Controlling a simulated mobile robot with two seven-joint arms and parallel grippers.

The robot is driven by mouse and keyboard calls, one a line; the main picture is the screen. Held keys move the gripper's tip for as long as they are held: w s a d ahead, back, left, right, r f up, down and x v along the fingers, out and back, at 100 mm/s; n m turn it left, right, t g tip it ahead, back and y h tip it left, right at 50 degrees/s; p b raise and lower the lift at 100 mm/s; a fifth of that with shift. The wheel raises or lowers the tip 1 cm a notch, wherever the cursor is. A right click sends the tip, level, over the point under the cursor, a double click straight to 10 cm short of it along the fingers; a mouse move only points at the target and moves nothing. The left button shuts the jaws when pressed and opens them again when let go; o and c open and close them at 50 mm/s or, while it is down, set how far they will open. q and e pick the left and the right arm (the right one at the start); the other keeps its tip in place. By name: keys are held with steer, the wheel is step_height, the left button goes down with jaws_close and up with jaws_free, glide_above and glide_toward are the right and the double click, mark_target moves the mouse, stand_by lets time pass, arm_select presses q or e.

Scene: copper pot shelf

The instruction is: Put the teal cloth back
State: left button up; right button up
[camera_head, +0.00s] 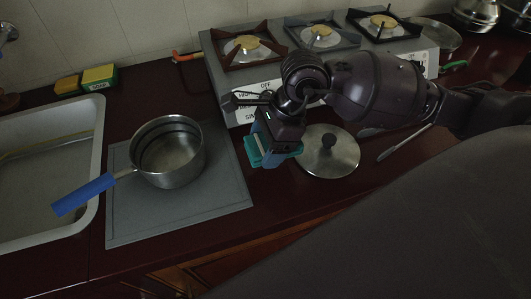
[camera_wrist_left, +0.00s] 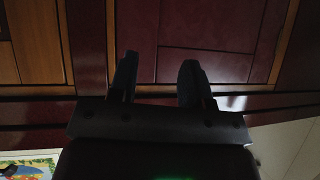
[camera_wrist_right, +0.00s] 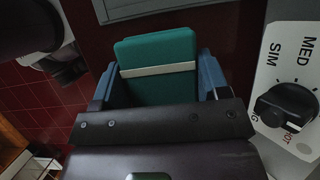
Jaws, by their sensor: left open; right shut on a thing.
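The teal cloth (camera_wrist_right: 158,55) looks like a folded pad with a pale band across it. My right gripper (camera_wrist_right: 158,88) is shut on it, with blue fingers at either side. In the head view the cloth (camera_head: 280,157) shows at the tip of my right gripper (camera_head: 268,146), over the dark counter between the grey mat and a lid. My left gripper (camera_wrist_left: 159,72) is open and empty in the left wrist view, facing dark red and wooden cabinet fronts. It is not in the head view.
A steel pot (camera_head: 170,160) with a blue handle stands on the grey mat (camera_head: 215,200). A lid (camera_head: 330,158) lies right of my gripper. The stove (camera_head: 235,75) is behind, the sink (camera_head: 40,190) at left. Sponges (camera_head: 98,76) lie at the back wall.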

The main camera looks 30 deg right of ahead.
step_height(320, 180, down, 4)
steer(key=shift+r, duration=0.2)
steer(key=shift+b, duration=0.3)
steer(key=shift+f, duration=0.4)
steer(key=shift+f, duration=0.2)
steer(key=o, duration=1.2)
steer(key=shift+r, duration=0.1)
